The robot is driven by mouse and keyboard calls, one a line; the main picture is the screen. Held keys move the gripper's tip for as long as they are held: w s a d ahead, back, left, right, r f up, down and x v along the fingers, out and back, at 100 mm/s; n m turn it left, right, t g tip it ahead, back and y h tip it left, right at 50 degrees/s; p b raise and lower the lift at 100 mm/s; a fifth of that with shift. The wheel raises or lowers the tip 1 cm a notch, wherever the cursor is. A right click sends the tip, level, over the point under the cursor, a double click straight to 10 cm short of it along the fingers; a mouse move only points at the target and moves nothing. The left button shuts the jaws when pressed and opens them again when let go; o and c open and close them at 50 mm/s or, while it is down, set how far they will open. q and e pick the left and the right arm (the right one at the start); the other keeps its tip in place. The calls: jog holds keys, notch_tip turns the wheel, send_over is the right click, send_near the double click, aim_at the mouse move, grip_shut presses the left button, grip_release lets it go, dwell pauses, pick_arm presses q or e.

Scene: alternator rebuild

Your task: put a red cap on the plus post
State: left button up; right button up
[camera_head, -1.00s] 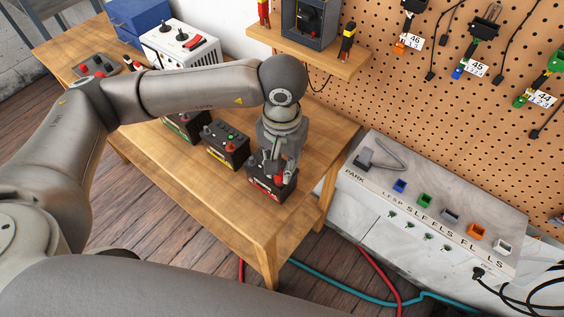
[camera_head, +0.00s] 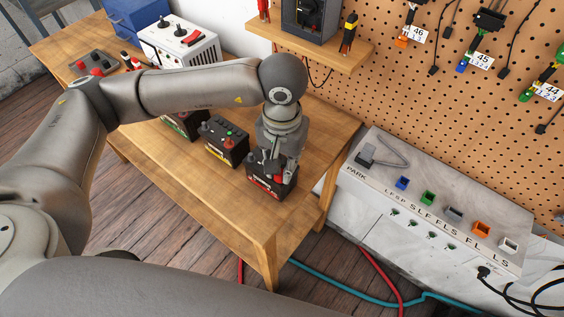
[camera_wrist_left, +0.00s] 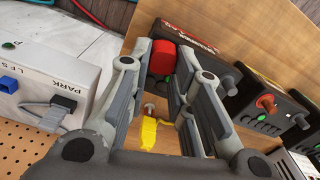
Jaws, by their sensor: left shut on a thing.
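The nearest battery (camera_head: 262,188), black with a red label, stands near the table's right end. My left gripper (camera_head: 276,174) points down at its top. In the left wrist view my left gripper (camera_wrist_left: 160,75) is shut on a red cap (camera_wrist_left: 163,58), held between the fingertips at the battery (camera_wrist_left: 205,42). The post under the cap is hidden, so I cannot tell whether the cap is seated. A dark bare post (camera_wrist_left: 228,86) stands on the same battery. My right gripper is not in view.
A second battery (camera_head: 228,152) with a red-topped post stands left of the nearest one, and a third (camera_head: 186,127) beyond. A tray (camera_head: 83,70) with red pieces and a white tester (camera_head: 203,50) are farther back.

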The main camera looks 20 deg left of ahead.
pick_arm(q)
jog(key=o, duration=0.8)
notch_tip(320, 180, up, 12)
dwell(0.4)
dwell(0.4)
